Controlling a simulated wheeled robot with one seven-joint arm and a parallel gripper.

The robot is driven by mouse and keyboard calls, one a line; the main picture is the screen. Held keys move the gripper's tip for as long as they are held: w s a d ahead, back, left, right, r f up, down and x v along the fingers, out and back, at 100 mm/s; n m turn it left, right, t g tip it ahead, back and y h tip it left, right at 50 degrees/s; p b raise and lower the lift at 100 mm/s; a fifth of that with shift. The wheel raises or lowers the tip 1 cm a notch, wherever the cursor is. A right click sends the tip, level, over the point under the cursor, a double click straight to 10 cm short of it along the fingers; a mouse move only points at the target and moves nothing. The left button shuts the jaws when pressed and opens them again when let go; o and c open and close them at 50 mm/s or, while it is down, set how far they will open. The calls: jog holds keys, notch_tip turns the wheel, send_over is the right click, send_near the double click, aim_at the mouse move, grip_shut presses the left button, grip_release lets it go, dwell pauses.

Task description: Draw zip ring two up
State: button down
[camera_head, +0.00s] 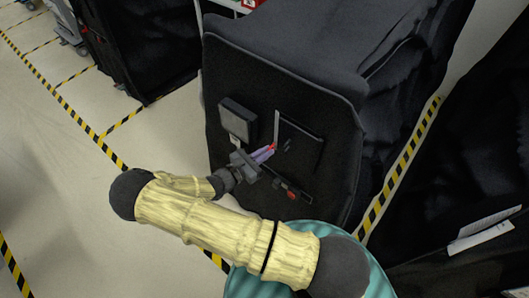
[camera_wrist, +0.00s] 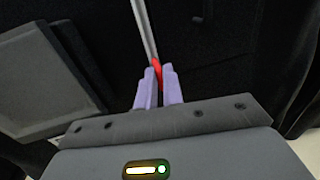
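A red zip ring (camera_head: 271,147) hangs at the lower end of a pale zip line (camera_head: 276,126) on the dark front of a covered cart (camera_head: 240,75). In the wrist view the red ring (camera_wrist: 156,70) shows between the purple fingertips, below the pale zip strip (camera_wrist: 143,28). My gripper (camera_head: 268,151) reaches the cart front from the lower left. Its fingers (camera_wrist: 160,76) are close together with the red ring pinched between them. The lower part of the ring is hidden by the fingers. No label tells which ring is number two.
A second red piece (camera_head: 292,195) sits on a dark strip lower on the cover. A grey box-like panel (camera_head: 237,121) is left of the zip. Other dark covered carts stand at the back left and right. Clear floor with yellow-black tape lies at left.

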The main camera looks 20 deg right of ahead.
notch_tip(320, 180, up, 14)
jog(key=p, duration=0.9)
jog(key=shift+r, duration=0.15)
jog(key=c, duration=1.5)
grip_release()
jog(key=shift+c, duration=0.2)
jog(key=b+v, duration=0.5)
jog(key=v, duration=1.2)
jog(key=shift+a, duration=0.25)
